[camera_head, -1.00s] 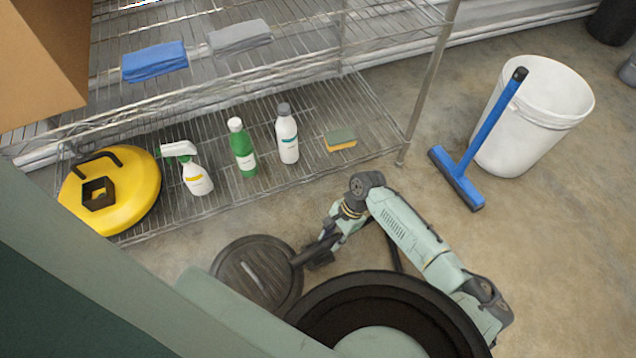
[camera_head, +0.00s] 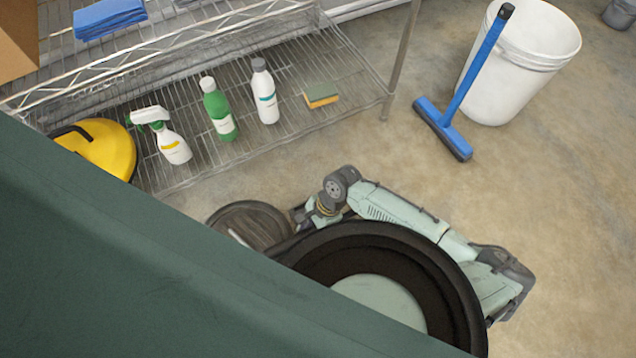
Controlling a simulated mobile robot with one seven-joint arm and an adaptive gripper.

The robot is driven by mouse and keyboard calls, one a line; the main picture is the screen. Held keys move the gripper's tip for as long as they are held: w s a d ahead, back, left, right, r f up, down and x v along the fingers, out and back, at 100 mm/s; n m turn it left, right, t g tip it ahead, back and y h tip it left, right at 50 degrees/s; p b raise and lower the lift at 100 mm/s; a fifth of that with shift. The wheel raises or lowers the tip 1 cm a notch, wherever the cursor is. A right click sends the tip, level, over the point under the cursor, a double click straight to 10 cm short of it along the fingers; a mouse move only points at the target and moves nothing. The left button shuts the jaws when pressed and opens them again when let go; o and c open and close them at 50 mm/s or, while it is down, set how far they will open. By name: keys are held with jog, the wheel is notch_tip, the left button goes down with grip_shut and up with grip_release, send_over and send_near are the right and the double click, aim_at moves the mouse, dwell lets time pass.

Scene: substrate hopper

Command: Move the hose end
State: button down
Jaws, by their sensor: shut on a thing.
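My gripper (camera_head: 300,214) is low over the floor, at the end of my pale green arm, and partly hidden by my own body. It is shut on the hose end, of which little can be made out. A dark, round, ribbed disc (camera_head: 245,222) with a pale bar across it lies just left of my gripper. Whether this disc is part of the hose end I cannot tell. Its lower part is hidden behind my dark green body panel and a black ring.
A blue squeegee (camera_head: 465,95) leans on a white bucket (camera_head: 525,70). The floor at right is clear.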

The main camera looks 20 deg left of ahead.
jog(key=w, duration=0.3)
jog(key=w+b, duration=0.1)
jog(key=w, duration=0.2)
jog(key=w+f+b, duration=0.1)
jog(key=w, duration=0.2)
jog(key=shift+w+a, duration=0.25)
jog(key=shift+a, duration=0.1)
jog(key=shift+w+a+f+b, duration=0.1)
jog(key=shift+w+f+b, duration=0.1)
jog(key=shift+w+b, duration=0.8)
jog(key=shift+w+f+p, duration=0.2)
jog(key=shift+f+p, duration=0.1)
jog(key=shift+f, duration=1.1)
jog(key=c, duration=1.2)
grip_release()
jog(key=shift+f, duration=0.2)
jog(key=shift+f+b, duration=0.2)
jog(key=shift+b, duration=0.6)
jog(key=p+v, duration=0.4)
jog(key=v, duration=0.7)
jog(key=shift+s+r, duration=0.2)
jog(key=shift+s, duration=0.15)
